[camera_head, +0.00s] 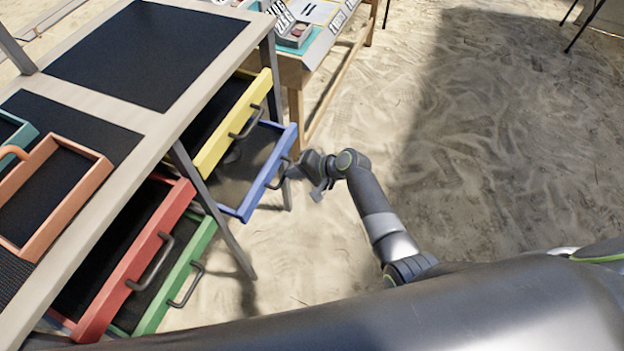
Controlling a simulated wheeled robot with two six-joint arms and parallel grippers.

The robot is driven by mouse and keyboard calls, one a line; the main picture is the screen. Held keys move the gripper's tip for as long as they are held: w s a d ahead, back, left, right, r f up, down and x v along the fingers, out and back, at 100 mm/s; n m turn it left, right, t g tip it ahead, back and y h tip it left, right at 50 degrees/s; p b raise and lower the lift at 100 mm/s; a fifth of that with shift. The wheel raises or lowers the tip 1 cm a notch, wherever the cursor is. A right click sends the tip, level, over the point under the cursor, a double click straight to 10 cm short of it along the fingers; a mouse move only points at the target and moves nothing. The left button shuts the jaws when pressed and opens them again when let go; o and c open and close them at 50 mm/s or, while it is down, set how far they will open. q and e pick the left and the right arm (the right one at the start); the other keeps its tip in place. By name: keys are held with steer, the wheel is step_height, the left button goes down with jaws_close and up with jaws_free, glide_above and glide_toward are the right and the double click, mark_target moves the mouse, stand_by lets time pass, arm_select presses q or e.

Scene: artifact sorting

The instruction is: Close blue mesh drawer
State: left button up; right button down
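The blue mesh drawer (262,158) is pulled out from the rack, below the yellow drawer. Its dark handle (278,174) is on the front face, turned toward the right. My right gripper (297,172) is at the drawer's front, close beside the handle. I cannot tell whether it touches the handle, and its fingers are too small and dark to show whether they are open or shut. My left gripper is not in view.
The yellow drawer (228,138), red drawer (138,258) and green drawer (186,268) are also pulled out. An orange tray (88,205) sits on the rack's top. A wooden table (318,62) stands behind.

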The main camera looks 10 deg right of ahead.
mark_target(273, 165)
steer(key=w+a, duration=0.1)
steer(key=a, duration=0.1)
steer(key=w+a+b, duration=0.1)
steer(key=a, duration=0.1)
steer(key=shift+w+f, duration=0.1)
steer(key=shift+w, duration=0.2)
steer(key=shift+w+a, duration=0.55)
steer(key=shift+a, duration=0.25)
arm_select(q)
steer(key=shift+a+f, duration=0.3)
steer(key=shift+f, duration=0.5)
arm_select(e)
steer(key=shift+a+r, duration=0.1)
steer(key=shift+r, duration=0.1)
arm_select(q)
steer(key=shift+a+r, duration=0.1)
